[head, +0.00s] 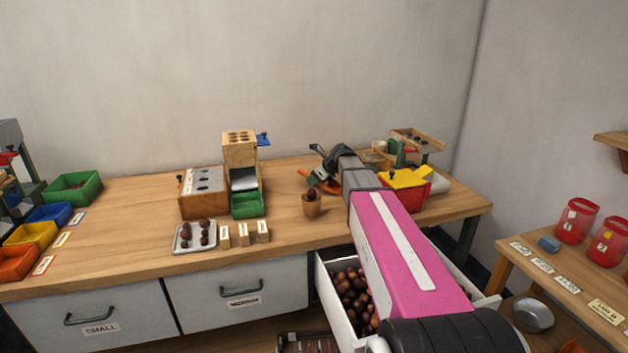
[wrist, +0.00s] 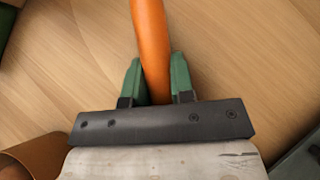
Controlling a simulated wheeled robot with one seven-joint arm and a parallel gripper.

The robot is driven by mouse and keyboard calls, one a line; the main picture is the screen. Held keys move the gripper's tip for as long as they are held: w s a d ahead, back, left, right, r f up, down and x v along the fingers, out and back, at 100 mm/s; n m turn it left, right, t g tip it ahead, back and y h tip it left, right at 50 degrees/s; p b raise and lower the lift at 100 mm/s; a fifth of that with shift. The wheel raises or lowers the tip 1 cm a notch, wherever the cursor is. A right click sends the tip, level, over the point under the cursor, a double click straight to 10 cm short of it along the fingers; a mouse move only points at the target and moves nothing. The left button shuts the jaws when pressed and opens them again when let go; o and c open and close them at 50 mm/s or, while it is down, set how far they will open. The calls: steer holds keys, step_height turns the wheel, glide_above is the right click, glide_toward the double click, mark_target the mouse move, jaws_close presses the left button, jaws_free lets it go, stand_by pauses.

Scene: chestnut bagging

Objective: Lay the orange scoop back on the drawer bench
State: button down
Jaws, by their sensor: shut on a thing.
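The orange scoop (head: 316,182) is at the back of the wooden drawer bench (head: 290,235), right of the middle in the head view. My gripper (head: 325,176) is shut on its handle. In the wrist view the orange handle (wrist: 149,35) runs up from between my two green fingers (wrist: 157,85), with bench wood behind it. The scoop's bowl is not clear in either view. I cannot tell whether the scoop touches the bench top.
A brown cup (head: 311,206) stands close in front of the scoop. A wooden dispenser (head: 240,150) and a chestnut tray (head: 195,236) are to the left. A red bin with a yellow lid (head: 405,180) is to the right. An open drawer of chestnuts (head: 322,285) lies under my arm.

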steer(key=c, duration=1)
jaws_free()
steer(key=shift+f, duration=0.1)
steer(key=v, duration=1.2)
